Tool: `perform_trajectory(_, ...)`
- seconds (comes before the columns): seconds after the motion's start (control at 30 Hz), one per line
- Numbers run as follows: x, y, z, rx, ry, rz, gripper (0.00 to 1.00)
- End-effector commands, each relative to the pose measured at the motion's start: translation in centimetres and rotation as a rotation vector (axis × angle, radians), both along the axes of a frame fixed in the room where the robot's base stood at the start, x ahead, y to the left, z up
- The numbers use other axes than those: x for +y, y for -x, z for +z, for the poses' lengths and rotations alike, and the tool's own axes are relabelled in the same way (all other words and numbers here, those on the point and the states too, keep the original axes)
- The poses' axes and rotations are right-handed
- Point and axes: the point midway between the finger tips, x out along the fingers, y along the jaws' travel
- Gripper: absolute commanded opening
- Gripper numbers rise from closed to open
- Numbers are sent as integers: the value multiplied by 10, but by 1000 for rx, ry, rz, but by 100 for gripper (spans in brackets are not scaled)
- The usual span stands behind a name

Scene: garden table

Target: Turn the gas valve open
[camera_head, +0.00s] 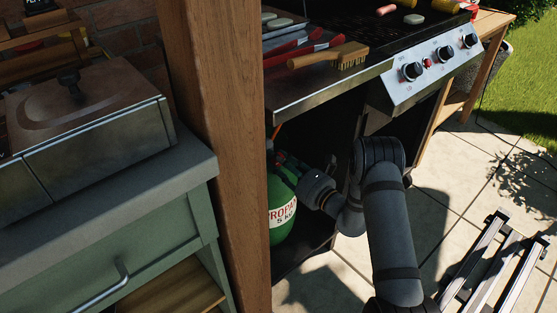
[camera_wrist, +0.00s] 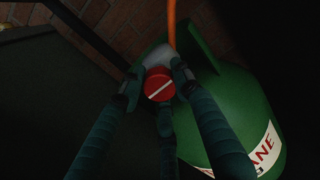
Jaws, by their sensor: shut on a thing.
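The gas valve (camera_wrist: 159,84) is a round red knob with a white bar across its face, tilted in the wrist view. It sits on top of the green propane cylinder (camera_wrist: 234,112), which also shows in the head view (camera_head: 282,208) under the grill. My gripper (camera_wrist: 158,90) has its fingers closed around the knob, one on each side and one below it. In the head view my gripper (camera_head: 283,170) reaches in from the right at the cylinder's top; the knob is hidden there.
An orange hose (camera_wrist: 171,22) rises from the valve area. A wooden post (camera_head: 222,130) stands close left of the cylinder. The grill's side shelf (camera_head: 320,84) hangs above my arm, with a brush (camera_head: 330,56) on it.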

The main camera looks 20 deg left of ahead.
Motion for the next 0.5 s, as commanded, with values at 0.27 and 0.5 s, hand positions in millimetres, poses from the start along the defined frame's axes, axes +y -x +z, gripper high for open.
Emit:
perform_trajectory(0.27,0,0,0,1,1,1,5)
perform_trajectory(0.5,0,0,-1,-17,12,1,5)
